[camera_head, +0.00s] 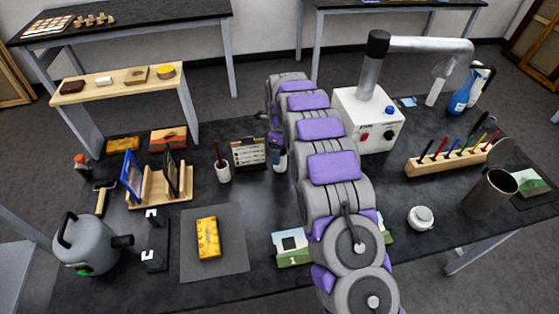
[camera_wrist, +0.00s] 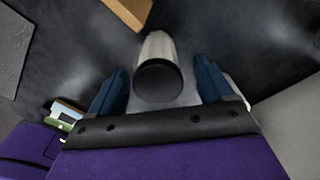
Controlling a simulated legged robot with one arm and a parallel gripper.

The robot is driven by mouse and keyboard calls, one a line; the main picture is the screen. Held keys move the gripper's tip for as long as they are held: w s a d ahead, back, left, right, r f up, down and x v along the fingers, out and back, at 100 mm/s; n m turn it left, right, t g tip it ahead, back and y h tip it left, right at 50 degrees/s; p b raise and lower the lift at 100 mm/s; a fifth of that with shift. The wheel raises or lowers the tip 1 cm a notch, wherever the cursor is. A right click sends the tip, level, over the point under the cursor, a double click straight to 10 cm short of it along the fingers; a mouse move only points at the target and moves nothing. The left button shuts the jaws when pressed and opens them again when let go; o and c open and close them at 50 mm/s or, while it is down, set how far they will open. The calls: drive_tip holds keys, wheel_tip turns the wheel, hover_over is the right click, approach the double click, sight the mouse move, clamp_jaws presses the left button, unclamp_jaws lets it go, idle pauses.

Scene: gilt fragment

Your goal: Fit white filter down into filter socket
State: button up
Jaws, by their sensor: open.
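A pale cylinder with a dark round end (camera_wrist: 158,82), which looks like the white filter, stands between the two blue fingers of my gripper (camera_wrist: 160,88) in the wrist view. The fingers are spread, with a gap on each side of it. In the head view my gripper (camera_head: 274,146) is partly hidden by my arm, and a pale bit of the cylinder (camera_head: 281,163) shows beside it. I cannot clearly make out the filter socket. A white box with a pipe arm (camera_head: 366,124) stands to the right of my arm.
A wooden rack (camera_head: 249,152) and a white brush cup (camera_head: 222,172) stand close left of my gripper. A grey mat (camera_head: 226,264) holds a yellow block.

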wheel_tip(320, 180, down, 5)
drive_tip(key=shift+a+r+b, duration=0.1)
drive_tip(key=shift+a+b, duration=0.05)
drive_tip(key=shift+b, duration=0.5)
drive_tip(key=c, duration=1.1)
drive_tip(key=shift+r, duration=0.1)
drive_tip(key=shift+c, duration=0.2)
